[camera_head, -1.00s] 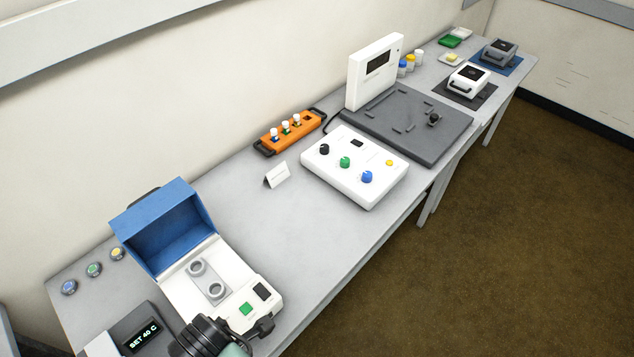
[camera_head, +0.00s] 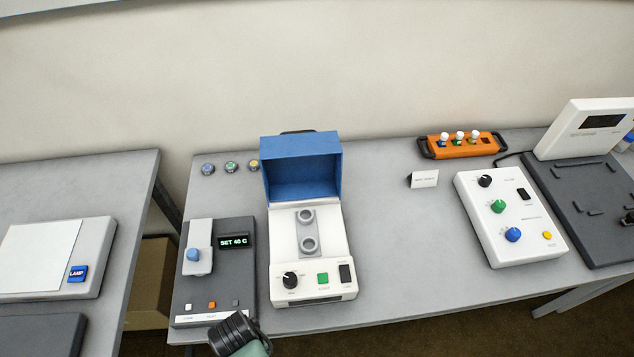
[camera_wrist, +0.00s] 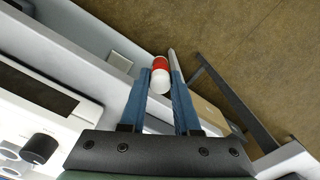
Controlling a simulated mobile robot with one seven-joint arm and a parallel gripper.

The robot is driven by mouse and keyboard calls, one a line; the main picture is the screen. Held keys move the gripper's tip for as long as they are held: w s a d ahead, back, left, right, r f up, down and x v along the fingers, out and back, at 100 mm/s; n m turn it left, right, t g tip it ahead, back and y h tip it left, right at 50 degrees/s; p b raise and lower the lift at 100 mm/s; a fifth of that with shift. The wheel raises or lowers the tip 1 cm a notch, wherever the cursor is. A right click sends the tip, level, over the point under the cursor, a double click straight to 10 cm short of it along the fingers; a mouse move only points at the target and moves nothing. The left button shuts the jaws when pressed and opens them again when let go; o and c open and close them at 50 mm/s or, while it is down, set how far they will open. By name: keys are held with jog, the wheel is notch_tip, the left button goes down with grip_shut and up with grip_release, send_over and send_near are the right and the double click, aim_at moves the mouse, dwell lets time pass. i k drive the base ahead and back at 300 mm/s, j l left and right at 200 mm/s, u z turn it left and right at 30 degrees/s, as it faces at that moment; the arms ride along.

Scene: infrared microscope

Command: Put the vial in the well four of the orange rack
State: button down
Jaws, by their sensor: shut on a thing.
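The vial (camera_wrist: 160,79), with a white part and a red band, is held between the two blue fingers of my gripper (camera_wrist: 161,67) in the wrist view. It is near the fingertips, above the bench's front edge and the floor. The orange rack (camera_head: 472,152) stands at the back of the bench, right of centre in the head view, far from my gripper. Several white-capped vials stand in its left wells. A dark, empty-looking well (camera_head: 486,139) is at its right end. In the head view my gripper's fingers are not visible.
A white device with an open blue lid (camera_head: 301,168) stands between my arm and the rack. A grey heater reading SET 40 C (camera_head: 237,258) is left of it. A small white card (camera_head: 424,179) and white control box (camera_head: 508,220) are near the rack.

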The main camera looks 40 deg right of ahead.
aim_at(482, 145)
jog(key=k+l, duration=0.15)
jog(key=l, duration=0.15)
jog(key=k+l+z, duration=0.1)
jog(key=l, duration=0.25)
jog(key=k+l, duration=0.15)
jog(key=l, duration=0.15)
jog(key=k+l+z, duration=0.1)
jog(key=l, duration=0.25)
jog(key=k+l, duration=0.1)
jog(key=l, duration=0.25)
